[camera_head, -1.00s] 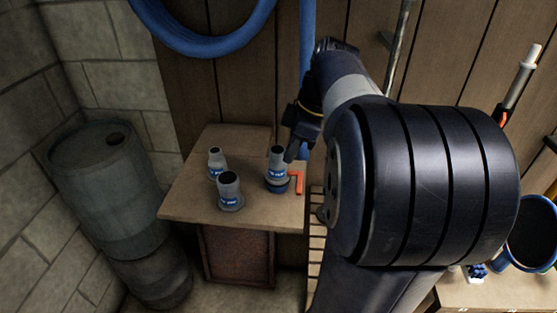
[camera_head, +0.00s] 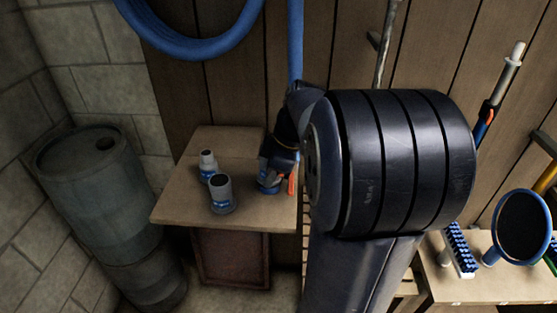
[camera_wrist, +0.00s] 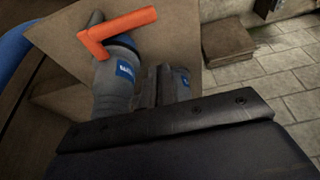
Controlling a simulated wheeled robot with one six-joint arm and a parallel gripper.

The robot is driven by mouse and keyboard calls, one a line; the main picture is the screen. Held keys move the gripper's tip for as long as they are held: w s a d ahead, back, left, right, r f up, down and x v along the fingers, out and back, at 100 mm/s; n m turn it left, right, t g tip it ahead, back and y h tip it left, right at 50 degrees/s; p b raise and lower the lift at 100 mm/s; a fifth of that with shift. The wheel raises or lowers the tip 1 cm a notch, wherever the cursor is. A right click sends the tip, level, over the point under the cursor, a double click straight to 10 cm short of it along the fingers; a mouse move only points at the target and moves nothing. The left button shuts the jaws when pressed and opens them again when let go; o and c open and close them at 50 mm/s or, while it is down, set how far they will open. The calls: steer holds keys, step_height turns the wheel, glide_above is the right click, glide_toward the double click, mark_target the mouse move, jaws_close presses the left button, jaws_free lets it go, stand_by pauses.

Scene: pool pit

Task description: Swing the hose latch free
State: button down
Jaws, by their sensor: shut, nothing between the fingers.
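The orange L-shaped hose latch (camera_head: 292,184) sits at the right side of a grey fitting with a blue base (camera_head: 267,187) on the small table. In the wrist view the latch (camera_wrist: 120,32) crosses near the end of the grey fitting with a blue label (camera_wrist: 106,88). My gripper (camera_head: 278,162) is low over that fitting, partly hiding it and the latch.
Two more grey fittings, one farther back (camera_head: 208,165) and one nearer (camera_head: 221,194), stand left on the wooden table (camera_head: 172,208). A grey barrel (camera_head: 95,185) stands left. A blue hose (camera_head: 296,45) hangs on the plank wall. A brush (camera_head: 459,250) lies right.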

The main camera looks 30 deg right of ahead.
steer(key=shift+x, duration=1.05)
steer(key=shift+s+d+p, duration=0.3)
steer(key=shift+s+d, duration=0.25)
steer(key=shift+d, duration=0.3)
steer(key=shift+s+d+p, duration=0.3)
steer(key=shift+s+d, duration=0.3)
steer(key=shift+d, duration=0.25)
